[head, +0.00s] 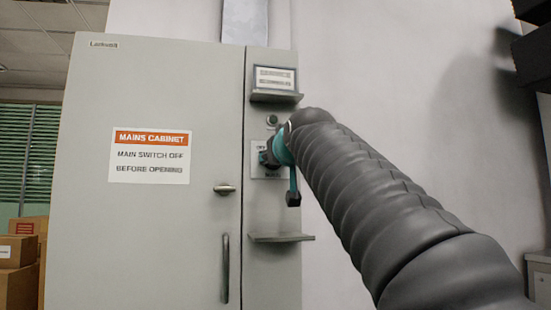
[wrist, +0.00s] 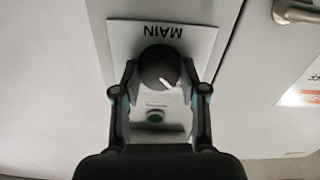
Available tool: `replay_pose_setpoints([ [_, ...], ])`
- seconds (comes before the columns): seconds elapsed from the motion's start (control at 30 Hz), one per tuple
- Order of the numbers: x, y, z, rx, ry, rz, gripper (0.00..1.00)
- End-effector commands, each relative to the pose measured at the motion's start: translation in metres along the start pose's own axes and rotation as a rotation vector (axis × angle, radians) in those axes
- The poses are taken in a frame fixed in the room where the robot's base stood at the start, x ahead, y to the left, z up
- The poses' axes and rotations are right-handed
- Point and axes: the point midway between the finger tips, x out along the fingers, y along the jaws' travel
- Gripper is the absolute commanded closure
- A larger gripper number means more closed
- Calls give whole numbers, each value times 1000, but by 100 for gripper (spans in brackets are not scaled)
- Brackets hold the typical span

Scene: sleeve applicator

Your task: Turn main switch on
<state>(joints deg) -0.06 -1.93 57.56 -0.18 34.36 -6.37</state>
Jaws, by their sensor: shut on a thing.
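The main switch is a dark round knob (wrist: 158,65) on a white plate (wrist: 120,38) marked MAIN, which looks upside down in the wrist view. A short white mark on the knob points down and slightly right in that view. My gripper (wrist: 160,72) has one finger on each side of the knob and is shut on it. In the head view my gripper (head: 273,152) is in front of the switch plate (head: 258,173) on the cabinet's narrow right panel. It hides the knob and most of the plate's lettering there.
The grey mains cabinet (head: 150,235) has a door handle (head: 224,189) left of the switch. A shelf (head: 275,97) juts out above the switch and another shelf (head: 280,238) below. A round green button or lamp (wrist: 155,115) sits close to the knob, between my fingers in the wrist view.

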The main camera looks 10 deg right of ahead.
Motion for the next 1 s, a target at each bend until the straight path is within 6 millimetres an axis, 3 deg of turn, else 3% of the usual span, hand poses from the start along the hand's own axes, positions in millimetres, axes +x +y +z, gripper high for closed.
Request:
replay_pose_setpoints([
  [0.37, 0, 1, 0, 102, 0, -2, 92],
  [1.0, 0, 2, 0, 671, -1, -1, 92],
])
